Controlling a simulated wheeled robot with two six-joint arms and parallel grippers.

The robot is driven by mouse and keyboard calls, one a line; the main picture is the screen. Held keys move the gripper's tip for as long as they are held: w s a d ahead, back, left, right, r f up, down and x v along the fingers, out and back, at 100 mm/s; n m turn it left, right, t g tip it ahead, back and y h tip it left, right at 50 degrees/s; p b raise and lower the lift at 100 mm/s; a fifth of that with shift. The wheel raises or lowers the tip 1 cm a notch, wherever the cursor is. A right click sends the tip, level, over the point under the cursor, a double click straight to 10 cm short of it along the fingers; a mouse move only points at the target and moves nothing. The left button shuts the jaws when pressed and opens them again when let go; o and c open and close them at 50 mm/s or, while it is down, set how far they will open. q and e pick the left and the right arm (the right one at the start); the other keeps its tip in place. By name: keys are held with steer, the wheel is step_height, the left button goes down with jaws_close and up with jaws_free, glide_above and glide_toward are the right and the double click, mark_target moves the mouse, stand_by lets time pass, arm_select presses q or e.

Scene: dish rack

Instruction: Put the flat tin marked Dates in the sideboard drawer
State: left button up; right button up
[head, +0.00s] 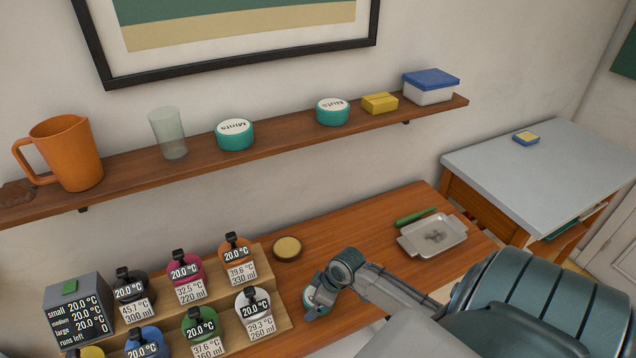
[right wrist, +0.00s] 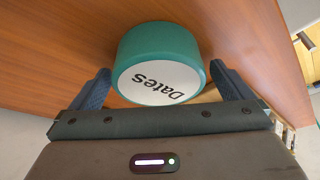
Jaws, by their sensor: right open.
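The flat teal tin (right wrist: 160,55) with a white lid marked Dates stands on the wooden tabletop in the right wrist view. My right gripper (right wrist: 163,88) is open, with one finger on each side of the tin's near part. I cannot tell whether the fingers touch it. In the head view my right gripper (head: 320,295) reaches down at the table's front, and hides most of the tin. My left gripper is not in view. No drawer is clearly identifiable in the head view; a wooden front with a handle (right wrist: 305,40) shows at the right wrist view's edge.
Teal Mints (head: 235,134) and Nuts (head: 332,111) tins stand on the wall shelf. A rack of labelled jars (head: 265,262) is left of my right gripper.

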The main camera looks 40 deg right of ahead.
steer(key=shift+d, duration=0.1)
steer(key=c, duration=1.1)
